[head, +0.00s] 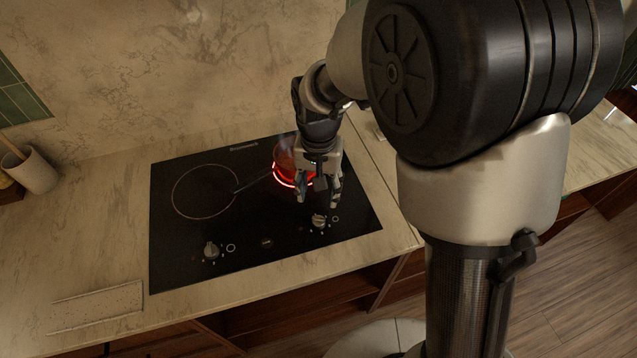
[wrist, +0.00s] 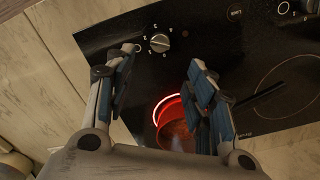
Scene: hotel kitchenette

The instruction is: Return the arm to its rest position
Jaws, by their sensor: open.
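My gripper (head: 318,194) is at the right part of the black cooktop (head: 265,228), over the front of the glowing burner. In the wrist view my gripper (wrist: 160,92) has its two fingers apart with nothing held between them. The right knob (head: 319,221) is just in front of the fingertips in the head view, apart from them as far as I can tell. The same knob (wrist: 160,43) shows in the wrist view beyond the fingertips. My arm reaches from the right of the head view down to the cooktop.
A small pot (head: 285,160) with a dark handle sits on the red-glowing burner, partly hidden behind my gripper; wisps rise from it. The left burner (head: 205,191) is dark and bare. A left knob (head: 211,250) is at the front. A utensil crock (head: 32,170) stands far left.

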